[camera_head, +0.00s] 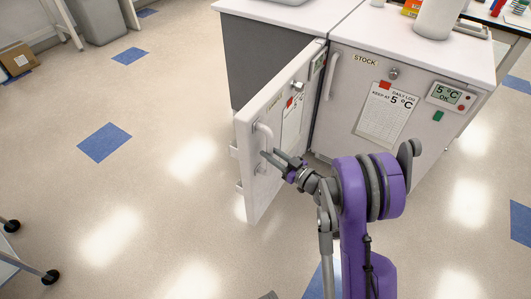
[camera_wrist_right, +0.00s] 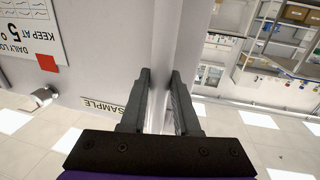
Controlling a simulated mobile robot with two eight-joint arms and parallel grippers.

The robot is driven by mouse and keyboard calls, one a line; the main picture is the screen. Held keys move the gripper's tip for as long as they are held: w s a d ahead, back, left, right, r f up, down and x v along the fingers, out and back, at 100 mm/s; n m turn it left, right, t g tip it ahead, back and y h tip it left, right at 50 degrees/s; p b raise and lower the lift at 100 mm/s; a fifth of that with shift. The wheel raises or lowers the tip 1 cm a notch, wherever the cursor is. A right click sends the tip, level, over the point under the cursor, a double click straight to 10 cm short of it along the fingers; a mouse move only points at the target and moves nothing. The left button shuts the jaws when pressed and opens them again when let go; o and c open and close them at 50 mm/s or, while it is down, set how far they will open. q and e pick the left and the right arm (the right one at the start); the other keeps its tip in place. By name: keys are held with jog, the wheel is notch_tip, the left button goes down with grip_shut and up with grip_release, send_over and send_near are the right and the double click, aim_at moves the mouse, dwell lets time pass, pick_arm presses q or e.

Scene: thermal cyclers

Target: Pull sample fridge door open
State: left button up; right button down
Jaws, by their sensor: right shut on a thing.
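The sample fridge door (camera_head: 271,118) stands partly open, swung out from the left fridge toward the viewer. Its pale vertical handle (camera_head: 269,133) is on its outer face. My right gripper (camera_head: 268,158) is shut on this handle, near its lower part. In the right wrist view the handle (camera_wrist_right: 168,50) runs between the two dark fingers (camera_wrist_right: 160,80), and the SAMPLE label (camera_wrist_right: 102,106) shows on the door beside them. My left gripper is not in view.
The STOCK fridge (camera_head: 415,145) stands to the right with its door shut. A white container (camera_head: 438,17) stands on the counter above. The floor left of the open door is clear. A wheeled stand (camera_head: 30,265) shows at the lower left, and a cardboard box (camera_head: 17,60) at the far left.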

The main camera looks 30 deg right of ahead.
jog(key=shift+s+d+r, duration=0.1)
jog(key=shift+d, duration=0.4)
jog(key=c, duration=0.7)
grip_release()
jog(key=shift+o, duration=0.2)
jog(key=shift+a, duration=0.1)
jog(key=p+v, duration=0.1)
jog(key=v, duration=0.9)
jog(key=shift+s, duration=0.4)
